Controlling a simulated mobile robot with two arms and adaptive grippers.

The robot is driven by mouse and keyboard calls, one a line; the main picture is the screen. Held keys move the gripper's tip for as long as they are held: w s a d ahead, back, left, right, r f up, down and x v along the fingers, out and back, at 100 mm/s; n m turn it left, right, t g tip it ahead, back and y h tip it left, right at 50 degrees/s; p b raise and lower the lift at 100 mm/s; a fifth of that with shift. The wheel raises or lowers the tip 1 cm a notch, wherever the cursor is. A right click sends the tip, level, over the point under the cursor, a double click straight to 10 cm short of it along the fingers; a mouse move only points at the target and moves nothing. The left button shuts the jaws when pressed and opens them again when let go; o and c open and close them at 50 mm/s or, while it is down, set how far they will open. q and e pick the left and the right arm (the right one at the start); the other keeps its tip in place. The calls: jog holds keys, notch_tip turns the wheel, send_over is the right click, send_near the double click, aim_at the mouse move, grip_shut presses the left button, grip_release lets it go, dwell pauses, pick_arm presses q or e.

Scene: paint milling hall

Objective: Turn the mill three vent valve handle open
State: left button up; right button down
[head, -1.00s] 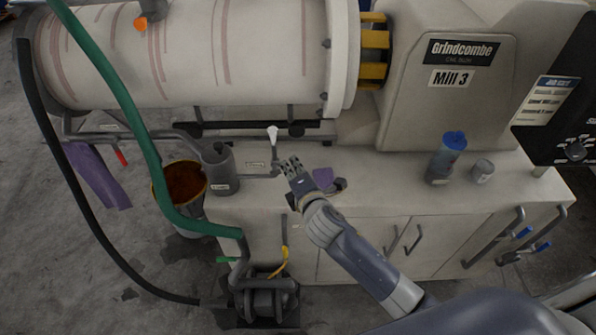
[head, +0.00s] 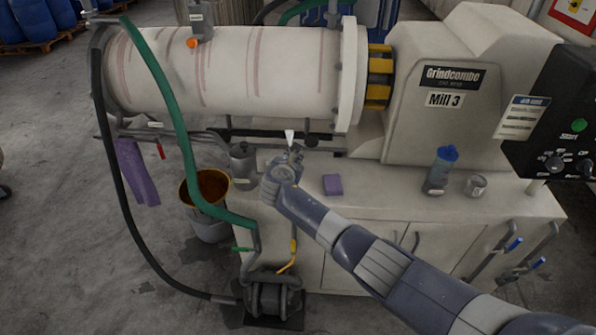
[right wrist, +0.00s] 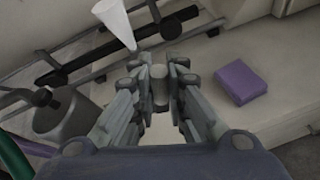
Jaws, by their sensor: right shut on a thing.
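Mill 3 (head: 225,75) is a pale horizontal drum with a housing on its right. A white, cone-shaped piece (head: 289,136) stands up below the drum at the back of the counter; it also shows at the upper left in the right wrist view (right wrist: 113,20). My right gripper (head: 295,154) is at its foot and hides the parts below. In the right wrist view its fingers (right wrist: 158,82) are shut on a short grey piece between the tips, which I take for the vent valve handle. How far the handle is turned cannot be seen. My left gripper is out of view.
A purple block (head: 332,185) lies on the counter right of the gripper, with a blue-capped bottle (head: 441,168) and metal cup (head: 475,185) farther right. A grey pot (head: 243,163) stands close left. A green hose (head: 172,95) hangs in front of the drum.

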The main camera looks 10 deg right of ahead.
jog(key=shift+w+a+n+h+b, duration=0.15)
jog(key=shift+a+n+h+b, duration=0.15)
jog(key=shift+a+n+h, duration=0.4)
jog(key=shift+n, duration=0.3)
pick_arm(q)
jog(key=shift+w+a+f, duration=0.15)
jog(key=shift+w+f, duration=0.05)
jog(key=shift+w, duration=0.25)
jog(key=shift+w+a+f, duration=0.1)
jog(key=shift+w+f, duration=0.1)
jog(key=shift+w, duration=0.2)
pick_arm(e)
jog(key=c, duration=1.6)
grip_release()
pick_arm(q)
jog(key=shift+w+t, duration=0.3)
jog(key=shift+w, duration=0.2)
pick_arm(e)
jog(key=shift+w, duration=0.1)
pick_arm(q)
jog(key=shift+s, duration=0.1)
